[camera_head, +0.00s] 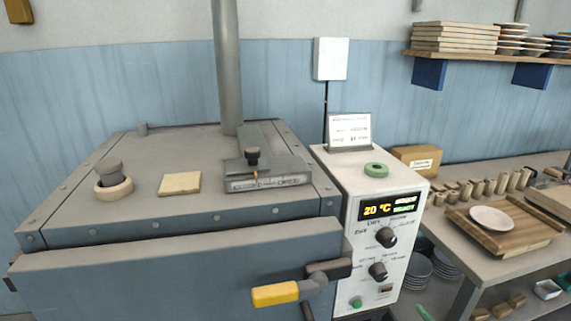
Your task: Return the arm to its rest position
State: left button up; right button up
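Neither of my grippers nor any clear part of my arms shows in the head view. The plate dryer (90,205) is a large grey riveted box filling the left and middle. Its front door (150,280) looks shut, with a yellow-gripped handle (275,294) at its right end. The white control box (340,185) stands to its right. Its lit display (391,207) reads 20 °C, above two black knobs (386,237) and a green button (356,303).
A side table (475,265) at right carries a wooden tray (530,236) with a pale plate (491,218), and several small cylinders. Stacked dark plates (417,270) sit below. A wall shelf (480,56) holds boards and dishes. A pipe (227,65) rises from the dryer's top.

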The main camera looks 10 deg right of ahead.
jog(key=s+a+f+m+g+h, duration=0.15)
jog(key=s+f+m+g, duration=0.35)
jog(key=f, duration=0.7)
jog(key=s+a+f+m+g, duration=0.1)
jog(key=s+a+f+g, duration=0.15)
jog(key=s+f, duration=0.7)
jog(key=s+a+f+m+g, duration=0.2)
jog(key=s+f, duration=0.6)
jog(key=s, duration=0.4)
jog(key=s+a+f+m+g, duration=0.2)
jog(key=s+a+f+g, duration=0.2)
jog(key=s+f+g, duration=0.3)
jog(key=s+f, duration=0.2)
jog(key=s, duration=0.3)
jog(key=shift+s, duration=0.3)
jog(key=shift+a, duration=0.1)
